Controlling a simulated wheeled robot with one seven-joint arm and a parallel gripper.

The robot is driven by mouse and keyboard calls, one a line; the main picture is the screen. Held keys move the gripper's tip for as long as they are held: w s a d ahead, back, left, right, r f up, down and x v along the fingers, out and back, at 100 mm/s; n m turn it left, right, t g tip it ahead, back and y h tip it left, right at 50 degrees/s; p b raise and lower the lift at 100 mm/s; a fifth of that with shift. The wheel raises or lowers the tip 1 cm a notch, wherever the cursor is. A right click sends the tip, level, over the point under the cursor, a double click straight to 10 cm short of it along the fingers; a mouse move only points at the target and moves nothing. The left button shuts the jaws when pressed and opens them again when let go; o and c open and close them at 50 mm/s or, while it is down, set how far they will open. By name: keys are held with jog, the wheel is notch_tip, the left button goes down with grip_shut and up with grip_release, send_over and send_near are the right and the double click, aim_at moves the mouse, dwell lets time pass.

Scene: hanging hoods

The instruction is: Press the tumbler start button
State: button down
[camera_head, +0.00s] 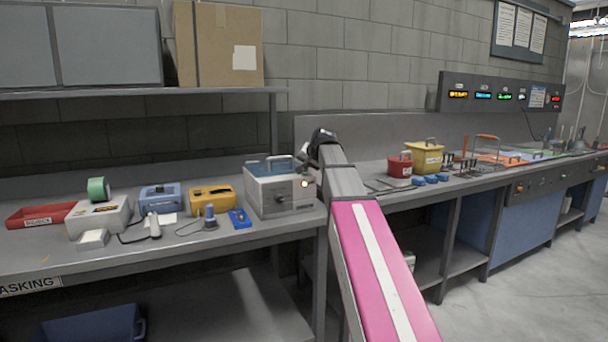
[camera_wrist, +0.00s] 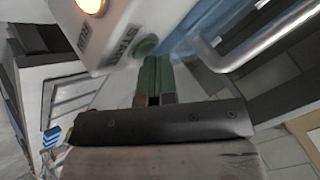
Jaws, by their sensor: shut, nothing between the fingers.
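The tumbler (camera_head: 285,192) is a light grey box with a blue lid and a metal handle, standing at the right end of the left bench. Its lit orange lamp (camera_head: 304,184) shows at the right side. In the wrist view, the tumbler's pale face (camera_wrist: 118,22) carries the word START beside a round green button (camera_wrist: 146,45). My gripper (camera_wrist: 155,62) is shut and empty, with its fingertips just below the button in the picture. I cannot tell whether they touch it. In the head view my wrist is beside the tumbler's upper right, and the fingertips are hard to make out.
Blue and yellow devices (camera_head: 212,197), a small blue item (camera_head: 239,218) and a red tray (camera_head: 40,215) lie on the left bench. A red pot (camera_head: 399,166) and a yellow bin (camera_head: 427,158) stand on the right bench. The metal handle (camera_wrist: 260,38) is close to my fingers.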

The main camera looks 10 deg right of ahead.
jog(key=shift+r, duration=0.75)
jog(key=shift+r, duration=0.1)
jog(key=shift+r, duration=2.45)
